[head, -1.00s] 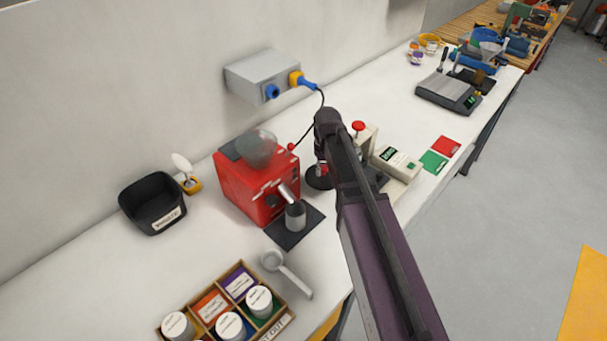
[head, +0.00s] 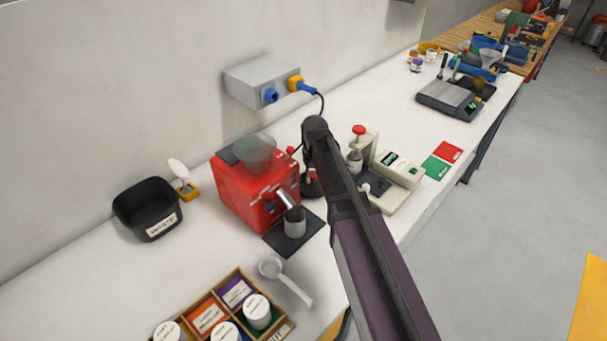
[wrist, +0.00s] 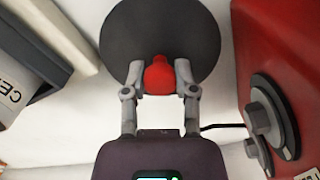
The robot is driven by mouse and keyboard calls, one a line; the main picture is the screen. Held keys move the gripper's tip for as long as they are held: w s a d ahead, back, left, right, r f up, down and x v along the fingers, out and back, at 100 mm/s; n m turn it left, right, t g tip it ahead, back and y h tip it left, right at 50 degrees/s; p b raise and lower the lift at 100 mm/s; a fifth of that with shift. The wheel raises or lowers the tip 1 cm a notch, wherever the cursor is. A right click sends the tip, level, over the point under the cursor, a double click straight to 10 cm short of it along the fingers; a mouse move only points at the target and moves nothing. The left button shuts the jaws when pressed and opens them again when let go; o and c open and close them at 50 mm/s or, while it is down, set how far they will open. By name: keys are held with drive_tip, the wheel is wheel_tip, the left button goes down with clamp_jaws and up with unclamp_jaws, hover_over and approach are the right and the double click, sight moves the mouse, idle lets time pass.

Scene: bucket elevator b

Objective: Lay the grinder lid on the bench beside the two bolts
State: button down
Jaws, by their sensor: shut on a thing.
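The grinder lid is a dark round disc with a red knob. In the wrist view my gripper (wrist: 158,78) is shut on the red knob (wrist: 159,70), with the disc (wrist: 160,30) beyond it. In the head view the lid (head: 309,190) shows only in part behind my arm, just right of the red grinder (head: 238,195), low over the white bench (head: 110,275). I cannot tell whether it touches the bench. The red grinder body also fills the right of the wrist view (wrist: 285,40). I cannot make out the two bolts.
A beige device with a label (head: 400,170) stands right of my arm. A black bin (head: 146,208) is left of the grinder. A white scoop (head: 285,280) and a divided jar box (head: 275,327) lie in front. A cable runs behind the lid. Bare bench lies at front left.

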sight(303, 178)
drive_tip(key=shift+a, duration=0.1)
drive_tip(key=shift+w+a, duration=0.2)
drive_tip(key=shift+w, duration=0.05)
drive_tip(key=w+a, duration=0.2)
drive_tip(key=shift+w+a, duration=0.1)
drive_tip(key=shift+a, duration=0.25)
drive_tip(key=shift+f+b, duration=0.45)
drive_tip(key=shift+f, duration=0.2)
drive_tip(key=shift+f+b, duration=0.1)
drive_tip(key=shift+b, duration=0.2)
drive_tip(key=shift+c, duration=2)
unclamp_jaws()
drive_tip(key=shift+r, duration=0.2)
